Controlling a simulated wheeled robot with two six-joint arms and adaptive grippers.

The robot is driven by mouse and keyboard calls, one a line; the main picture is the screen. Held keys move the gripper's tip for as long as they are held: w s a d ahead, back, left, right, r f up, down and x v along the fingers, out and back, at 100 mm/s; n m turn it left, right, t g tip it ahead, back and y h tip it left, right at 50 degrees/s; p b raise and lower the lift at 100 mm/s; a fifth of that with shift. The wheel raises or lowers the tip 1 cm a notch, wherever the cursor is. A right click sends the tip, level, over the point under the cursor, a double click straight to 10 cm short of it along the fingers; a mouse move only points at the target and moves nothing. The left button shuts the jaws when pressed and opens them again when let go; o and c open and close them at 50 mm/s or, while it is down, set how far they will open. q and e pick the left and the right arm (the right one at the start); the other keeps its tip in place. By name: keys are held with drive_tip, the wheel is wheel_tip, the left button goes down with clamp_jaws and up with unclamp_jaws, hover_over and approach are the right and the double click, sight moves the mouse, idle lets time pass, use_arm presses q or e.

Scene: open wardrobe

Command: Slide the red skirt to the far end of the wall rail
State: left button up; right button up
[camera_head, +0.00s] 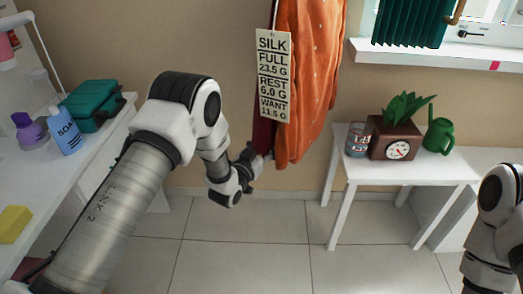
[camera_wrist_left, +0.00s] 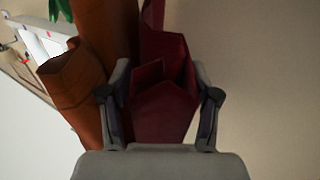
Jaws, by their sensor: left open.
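The dark red skirt (camera_head: 263,138) hangs against the wall, mostly hidden in the head view behind a paper tag and beside an orange garment. In the left wrist view the red skirt (camera_wrist_left: 164,112) hangs between the two fingers of my left gripper (camera_wrist_left: 162,98), which is open. The fingers stand on either side of its lower folds. In the head view my left gripper (camera_head: 256,160) is at the skirt's lower part. The wall rail is out of view. Of my right arm only links show at the right edge; its gripper is not seen.
The orange garment (camera_head: 305,75) hangs directly right of the skirt, close to the left gripper. The tag (camera_head: 273,75) reads SILK FULL. A white table (camera_head: 455,165) with a clock planter (camera_head: 395,140) stands right; a white desk (camera_head: 60,190) stands left. The floor between is clear.

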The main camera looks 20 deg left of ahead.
use_arm(q)
clamp_jaws()
drive_tip(key=s+a+p, duration=0.2)
drive_tip(key=s+a, duration=0.1)
drive_tip(key=a, duration=0.9)
drive_tip(key=shift+s+a, duration=0.35)
drive_tip(key=shift+o, duration=1.4)
unclamp_jaws()
drive_tip(key=s+a, duration=0.2)
drive_tip(key=s, duration=0.9)
drive_tip(key=shift+s+a, duration=0.2)
drive_tip(key=shift+s, duration=0.2)
